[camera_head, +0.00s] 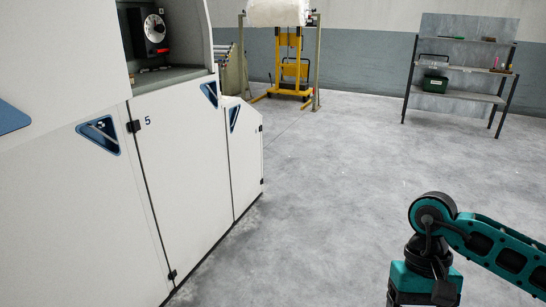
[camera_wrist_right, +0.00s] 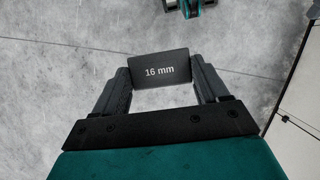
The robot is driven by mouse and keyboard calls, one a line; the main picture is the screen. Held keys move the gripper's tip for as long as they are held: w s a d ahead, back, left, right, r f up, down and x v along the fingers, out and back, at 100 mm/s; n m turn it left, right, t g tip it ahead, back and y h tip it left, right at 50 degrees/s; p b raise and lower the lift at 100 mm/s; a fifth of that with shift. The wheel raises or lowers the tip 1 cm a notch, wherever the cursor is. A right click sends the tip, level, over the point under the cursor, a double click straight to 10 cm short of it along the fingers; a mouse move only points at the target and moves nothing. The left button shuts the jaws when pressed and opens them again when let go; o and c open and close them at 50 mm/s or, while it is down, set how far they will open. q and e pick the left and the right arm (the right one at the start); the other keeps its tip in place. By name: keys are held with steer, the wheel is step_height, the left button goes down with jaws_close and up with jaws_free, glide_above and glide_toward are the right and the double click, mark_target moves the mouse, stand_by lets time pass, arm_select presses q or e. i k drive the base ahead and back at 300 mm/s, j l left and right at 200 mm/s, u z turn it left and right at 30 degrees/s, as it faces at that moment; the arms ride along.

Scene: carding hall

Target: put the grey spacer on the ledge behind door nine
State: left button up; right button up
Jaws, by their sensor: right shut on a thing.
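The grey spacer (camera_wrist_right: 162,66), a dark grey block marked "16 mm", is held between the two black fingers of my right gripper (camera_wrist_right: 161,80) in the right wrist view. That gripper is shut on it, above the bare floor. In the head view my right arm comes in at the lower right, with its teal wrist at the bottom edge; the spacer does not show there. My left gripper is in neither view. A white machine at left has a closed door marked 5 (camera_head: 185,180). I see no door marked nine and no ledge behind one.
Another closed panel (camera_head: 243,150) stands beyond door 5. An open bay above door 5 holds a black dial unit (camera_head: 150,32). The middle floor is clear.

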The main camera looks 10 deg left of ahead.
mark_target(144, 80)
steer(key=i+u, duration=0.45)
steer(key=i+l+u, duration=0.15)
steer(key=i+u, duration=0.2)
steer(key=u, duration=0.15)
steer(key=i+l+u, duration=0.3)
steer(key=u, duration=0.15)
steer(key=i+l+u, duration=0.55)
steer(key=l+u, duration=0.4)
steer(key=j, duration=0.1)
